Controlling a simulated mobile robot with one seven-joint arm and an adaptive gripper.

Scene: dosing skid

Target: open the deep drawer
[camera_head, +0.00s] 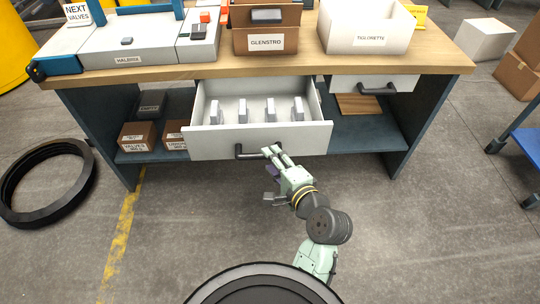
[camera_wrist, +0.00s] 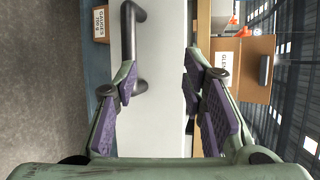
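The deep drawer (camera_head: 310,137) is pulled out from under the left part of the workbench. Its pale front also shows in the wrist view (camera_wrist: 165,130). Several small grey pieces (camera_head: 270,109) stand inside it. Its dark bar handle (camera_head: 240,152) is on the front; in the wrist view the handle (camera_wrist: 128,35) lies at the upper left. My gripper (camera_head: 273,151) is at the right end of the handle. In the wrist view my gripper (camera_wrist: 160,75) has its fingers wide apart, with the handle's end by the left fingertip. Whether they touch is unclear.
A shallower drawer (camera_head: 350,83) with a dark handle (camera_head: 376,90) is at the right. Labelled boxes (camera_head: 137,136) sit on the lower shelf. A GLENSTRO box (camera_head: 265,42) and a white bin (camera_head: 366,27) stand on the workbench (camera_head: 440,58). A black ring (camera_head: 45,183) lies on the floor.

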